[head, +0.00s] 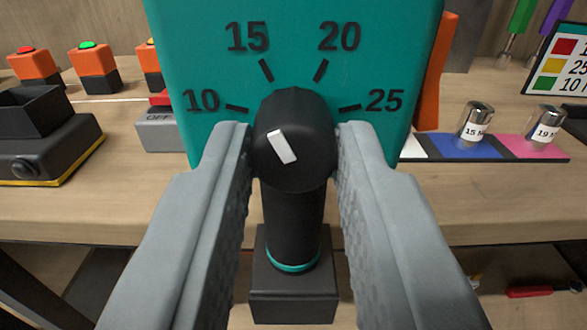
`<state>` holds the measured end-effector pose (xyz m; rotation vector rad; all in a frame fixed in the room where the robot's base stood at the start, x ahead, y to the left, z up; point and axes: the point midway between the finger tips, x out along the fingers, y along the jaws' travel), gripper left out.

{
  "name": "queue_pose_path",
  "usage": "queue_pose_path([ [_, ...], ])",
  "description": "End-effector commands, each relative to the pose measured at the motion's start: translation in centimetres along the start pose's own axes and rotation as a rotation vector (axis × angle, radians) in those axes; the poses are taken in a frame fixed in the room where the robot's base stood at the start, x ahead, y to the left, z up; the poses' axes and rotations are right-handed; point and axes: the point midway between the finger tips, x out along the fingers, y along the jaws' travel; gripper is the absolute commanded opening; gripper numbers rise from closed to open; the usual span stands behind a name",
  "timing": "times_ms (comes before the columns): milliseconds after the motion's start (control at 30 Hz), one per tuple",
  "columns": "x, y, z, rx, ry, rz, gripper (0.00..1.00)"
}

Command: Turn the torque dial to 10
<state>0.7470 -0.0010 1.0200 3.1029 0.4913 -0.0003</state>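The torque dial (310,165) is a round black knob with a white pointer mark, on the lower front of a teal tool body (292,15). The body carries the numbers 10, 15, 20 and 25 with black tick marks. The white mark tilts up and left, roughly between the 10 (202,101) and the 15 (247,38). My gripper (293,150) has its grey fingers on the left and right sides of the knob, and both tips appear to touch it. The tool's black handle (292,225) and block-shaped base (293,290) show below, between the fingers.
On the left are orange button boxes (95,70), a dark device (45,140) and a grey box marked OFF (156,130). On the right, metal sockets (477,122) stand on blue and pink patches beside a colour chart (562,65). A red-handled tool (535,291) lies lower right.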

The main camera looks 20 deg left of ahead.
Motion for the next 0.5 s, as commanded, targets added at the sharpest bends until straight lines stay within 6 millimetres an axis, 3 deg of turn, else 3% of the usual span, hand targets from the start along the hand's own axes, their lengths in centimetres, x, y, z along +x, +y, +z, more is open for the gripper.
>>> queue_pose_path([
  [267, -0.01, 0.00, 0.00, -0.033, 0.000, 0.000, 0.00],
  [500, -0.02, 0.02, 0.00, -0.163, 0.000, 0.000, 0.00],
])
